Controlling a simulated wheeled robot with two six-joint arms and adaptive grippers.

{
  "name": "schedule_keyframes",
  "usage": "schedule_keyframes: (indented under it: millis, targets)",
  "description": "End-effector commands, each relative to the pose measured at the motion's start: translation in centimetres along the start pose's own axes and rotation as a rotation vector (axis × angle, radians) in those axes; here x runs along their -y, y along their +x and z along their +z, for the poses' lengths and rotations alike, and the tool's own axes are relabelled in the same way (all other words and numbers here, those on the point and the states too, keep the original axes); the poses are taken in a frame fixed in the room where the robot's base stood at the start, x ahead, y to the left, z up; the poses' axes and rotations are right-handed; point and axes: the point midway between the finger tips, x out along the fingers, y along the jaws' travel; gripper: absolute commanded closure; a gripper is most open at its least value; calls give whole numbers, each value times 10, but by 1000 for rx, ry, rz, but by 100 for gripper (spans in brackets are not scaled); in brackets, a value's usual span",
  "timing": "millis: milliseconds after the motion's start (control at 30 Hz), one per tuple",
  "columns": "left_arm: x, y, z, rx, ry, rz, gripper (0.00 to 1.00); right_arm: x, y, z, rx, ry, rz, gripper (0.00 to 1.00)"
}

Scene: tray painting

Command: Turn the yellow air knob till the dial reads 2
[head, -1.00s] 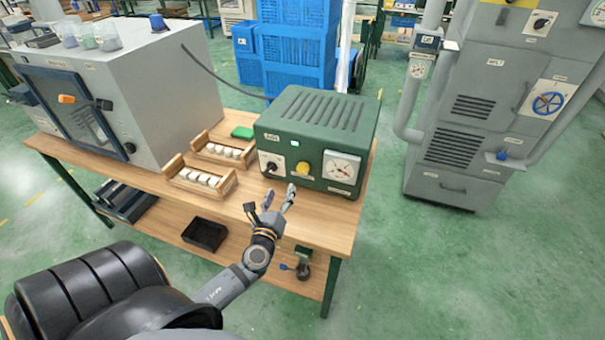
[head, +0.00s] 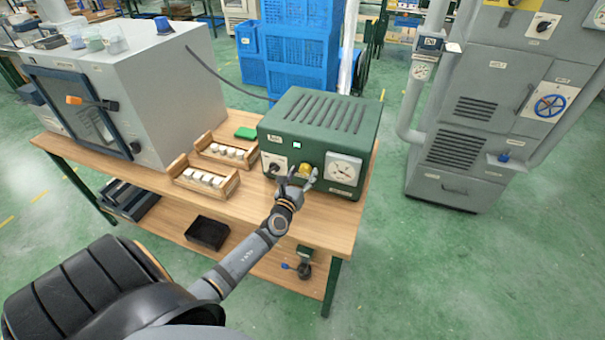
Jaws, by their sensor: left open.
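The yellow air knob (head: 305,168) sits on the front of the green box (head: 320,115), between a black knob (head: 274,168) and the round white dial (head: 343,171). The dial's needle and numbers are too small to read. My left gripper (head: 298,177) is open, with its fingers just in front of and below the yellow knob. It partly hides the knob's lower part, and I cannot tell whether it touches it. My right gripper is not in view.
Two wooden racks with white pieces (head: 205,180) stand left of the green box on the wooden table (head: 310,222). A grey cabinet (head: 150,90) stands further left. A small green block (head: 246,133) lies behind the racks. The table's front edge is clear.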

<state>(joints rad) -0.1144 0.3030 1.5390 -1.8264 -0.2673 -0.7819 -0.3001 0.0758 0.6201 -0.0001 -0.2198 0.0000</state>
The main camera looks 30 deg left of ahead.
Motion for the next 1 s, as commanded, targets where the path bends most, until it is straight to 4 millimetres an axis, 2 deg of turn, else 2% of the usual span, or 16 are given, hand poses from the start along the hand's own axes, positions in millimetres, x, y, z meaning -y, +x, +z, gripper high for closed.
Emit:
schedule_keyframes:
  millis: [267, 667, 1000]
  targets:
    - [0, 2, 0, 0, -1, 0, 40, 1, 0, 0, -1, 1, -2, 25]
    - [0, 1, 0, 0, 0, 0, 94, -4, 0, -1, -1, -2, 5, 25]
    - [-1, 1, -2, 1, -59, 0, 94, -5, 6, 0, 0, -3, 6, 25]
